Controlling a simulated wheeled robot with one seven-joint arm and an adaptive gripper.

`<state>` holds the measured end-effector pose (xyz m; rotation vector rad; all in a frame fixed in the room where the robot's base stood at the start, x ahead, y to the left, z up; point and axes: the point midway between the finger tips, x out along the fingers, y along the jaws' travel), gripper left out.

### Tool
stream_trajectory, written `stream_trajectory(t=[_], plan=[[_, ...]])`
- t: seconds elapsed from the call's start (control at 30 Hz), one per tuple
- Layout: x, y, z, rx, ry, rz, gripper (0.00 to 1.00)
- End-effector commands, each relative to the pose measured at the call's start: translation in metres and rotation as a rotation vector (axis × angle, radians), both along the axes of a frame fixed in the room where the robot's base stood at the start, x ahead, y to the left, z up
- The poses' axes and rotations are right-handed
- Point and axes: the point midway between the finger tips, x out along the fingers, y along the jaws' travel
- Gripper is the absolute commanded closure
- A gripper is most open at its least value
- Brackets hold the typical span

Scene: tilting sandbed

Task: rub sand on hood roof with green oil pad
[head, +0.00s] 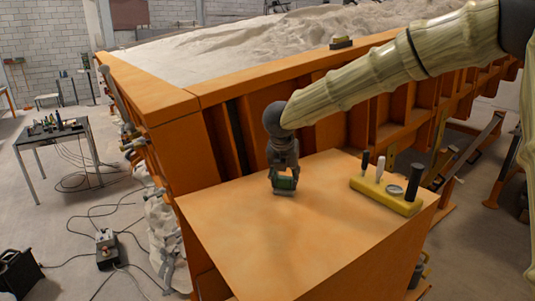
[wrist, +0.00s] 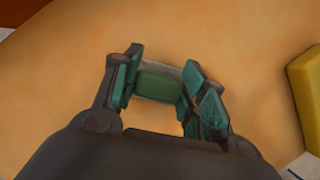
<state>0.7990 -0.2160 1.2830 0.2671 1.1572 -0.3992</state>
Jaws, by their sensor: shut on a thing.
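My gripper (head: 285,178) points down over the flat orange top of a box-like hood (head: 250,235). It is shut on a green pad (head: 285,184) with a pale edge. The pad also shows between the green-tipped fingers in the wrist view (wrist: 158,85). It is at or just above the orange roof; I cannot tell whether it touches. The roof fills most of the wrist view (wrist: 60,70) with blotchy orange shades. No distinct sand pile shows on it. The pad's underside is hidden.
A yellow holder (head: 385,193) with several upright tools stands on the roof's right side. Behind is a large orange sandbed (head: 150,100) full of pale sand (head: 210,55), with a small block (head: 341,43) on its rim. The roof's front left is clear.

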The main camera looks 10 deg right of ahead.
Motion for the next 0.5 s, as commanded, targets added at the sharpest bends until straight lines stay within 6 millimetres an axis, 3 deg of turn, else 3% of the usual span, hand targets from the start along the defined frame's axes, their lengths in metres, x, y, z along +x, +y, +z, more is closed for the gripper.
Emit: stream_trajectory(t=[0.07,0.2,0.5], plan=[[0.001,0.002,0.0,0.0,0.0,-0.001,0.8],[0.0,0.0,0.026,0.001,-0.002,-0.004,0.8],[0.0,-0.003,0.052,0.001,-0.001,-0.006,0.8]])
